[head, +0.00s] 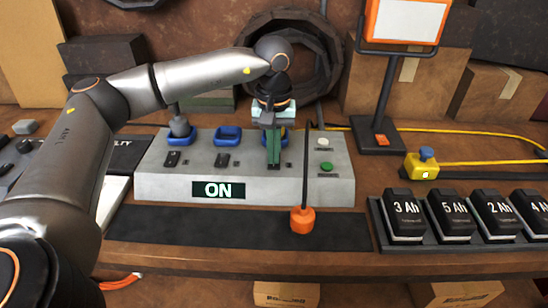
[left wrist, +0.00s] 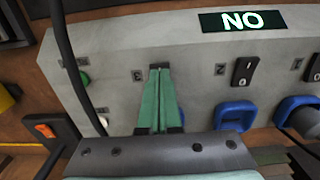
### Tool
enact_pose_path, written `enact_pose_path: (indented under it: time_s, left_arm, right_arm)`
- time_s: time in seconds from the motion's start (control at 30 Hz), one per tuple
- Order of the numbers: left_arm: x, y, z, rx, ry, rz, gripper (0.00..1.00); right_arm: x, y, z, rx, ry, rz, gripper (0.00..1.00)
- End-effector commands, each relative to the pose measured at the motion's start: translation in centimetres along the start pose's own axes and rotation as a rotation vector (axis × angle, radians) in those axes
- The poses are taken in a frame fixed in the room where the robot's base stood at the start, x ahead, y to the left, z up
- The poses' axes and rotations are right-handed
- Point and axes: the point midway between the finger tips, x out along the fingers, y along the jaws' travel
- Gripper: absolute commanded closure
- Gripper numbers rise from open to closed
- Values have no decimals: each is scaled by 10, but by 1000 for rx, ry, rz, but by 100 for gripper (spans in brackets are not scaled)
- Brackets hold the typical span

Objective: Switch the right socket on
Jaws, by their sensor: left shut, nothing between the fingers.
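The grey socket panel (head: 150,186) carries three blue sockets in a row, each with a black rocker switch in front. The right socket (head: 284,136) is mostly hidden behind my left gripper. My left gripper (head: 273,164) is shut and empty, its green fingers pointing down at the right switch. In the left wrist view the fingertips (left wrist: 160,70) are at the dark right switch (left wrist: 160,65) beside the label 3. The fingers cover most of that switch, so its position and any contact cannot be told. A lit sign (head: 218,190) reads ON. My right gripper is not in view.
A grey plug (head: 180,127) sits in the left socket; the middle socket (head: 228,136) is empty. An orange pendant (head: 302,219) hangs on a black cord just right of my gripper. White (head: 323,142) and green (head: 326,167) buttons are on the panel's right. Labelled batteries (head: 404,212) stand farther right.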

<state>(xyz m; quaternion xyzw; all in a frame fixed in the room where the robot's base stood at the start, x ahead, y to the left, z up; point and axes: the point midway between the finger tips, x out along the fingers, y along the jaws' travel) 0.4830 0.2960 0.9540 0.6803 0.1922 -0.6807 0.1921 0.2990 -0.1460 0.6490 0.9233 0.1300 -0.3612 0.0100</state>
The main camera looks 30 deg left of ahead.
Motion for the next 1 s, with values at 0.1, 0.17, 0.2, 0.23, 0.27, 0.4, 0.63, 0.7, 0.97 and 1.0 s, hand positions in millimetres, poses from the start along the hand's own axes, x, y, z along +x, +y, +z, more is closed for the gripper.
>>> enact_pose_path:
  time_s: [0.1, 0.17, 0.2, 0.23, 0.27, 0.4, 0.63, 0.7, 0.97, 1.0]
  left_arm:
    - [-14, 0, 0, 0, 0, 1, 100]
    - [-18, 0, 0, 0, 0, 1, 100]
    - [-22, 0, 0, 0, 0, 1, 100]
    - [-24, 0, 0, 0, 0, 1, 100]
    - [-26, 0, 0, 0, 0, 1, 100]
    - [-38, 0, 0, 0, 0, 0, 100]
    - [-56, 0, 0, 0, 0, 0, 100]
    - [-61, 0, 0, 0, 0, 0, 100]
    - [-64, 0, 0, 0, 0, 0, 100]
    - [-64, 0, 0, 0, 0, 0, 100]
  right_arm:
    - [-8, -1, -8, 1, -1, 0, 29]
    - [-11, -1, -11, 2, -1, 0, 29]
    - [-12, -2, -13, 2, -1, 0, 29]
    - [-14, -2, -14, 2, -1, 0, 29]
    - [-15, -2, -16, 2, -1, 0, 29]
    - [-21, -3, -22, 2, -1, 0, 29]
    - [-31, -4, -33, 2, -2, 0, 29]
    - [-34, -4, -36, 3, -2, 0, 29]
    - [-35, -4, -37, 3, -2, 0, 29]
    - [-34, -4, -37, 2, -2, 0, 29]
